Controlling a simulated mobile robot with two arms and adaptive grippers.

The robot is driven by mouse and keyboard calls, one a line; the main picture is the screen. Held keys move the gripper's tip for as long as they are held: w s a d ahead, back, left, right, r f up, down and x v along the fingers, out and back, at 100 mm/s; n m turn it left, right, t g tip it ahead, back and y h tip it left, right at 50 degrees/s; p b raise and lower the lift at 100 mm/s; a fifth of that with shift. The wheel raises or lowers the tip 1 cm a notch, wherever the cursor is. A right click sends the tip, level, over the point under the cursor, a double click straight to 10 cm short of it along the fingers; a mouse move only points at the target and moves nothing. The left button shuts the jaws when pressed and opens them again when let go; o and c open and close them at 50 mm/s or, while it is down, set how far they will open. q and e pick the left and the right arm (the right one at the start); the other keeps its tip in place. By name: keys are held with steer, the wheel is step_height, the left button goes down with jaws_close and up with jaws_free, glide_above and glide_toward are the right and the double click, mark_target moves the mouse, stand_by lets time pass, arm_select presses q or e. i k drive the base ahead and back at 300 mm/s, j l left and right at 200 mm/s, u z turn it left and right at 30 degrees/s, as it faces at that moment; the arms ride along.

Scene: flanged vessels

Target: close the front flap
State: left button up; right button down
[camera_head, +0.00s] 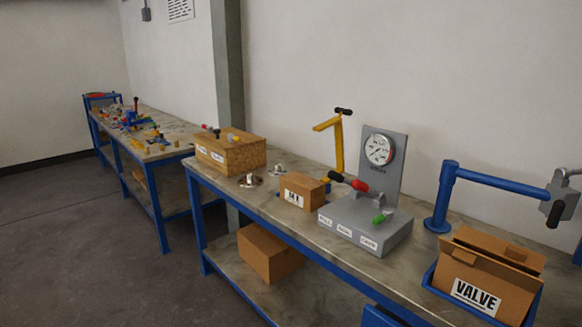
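An open cardboard box (508,303) with a "VALVE" label on its front sits in a blue holder (431,283) at the right end of the near bench. A front flap (478,263) stands up and tilted along the top edge above the label. Another brown panel (500,245) with a notch or handhold rises behind it. The inside of the box is mostly hidden by these panels. Neither of my grippers shows in the head view.
A blue post (443,200) with a long arm and grey head (560,197) stands behind the box. A grey gauge unit (365,228) with levers stands to its left. Further left are an "M4" box (303,193) and a larger carton (231,155). The floor (90,240) before the benches is clear.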

mark_target(468, 257)
steer(key=z, duration=1.3)
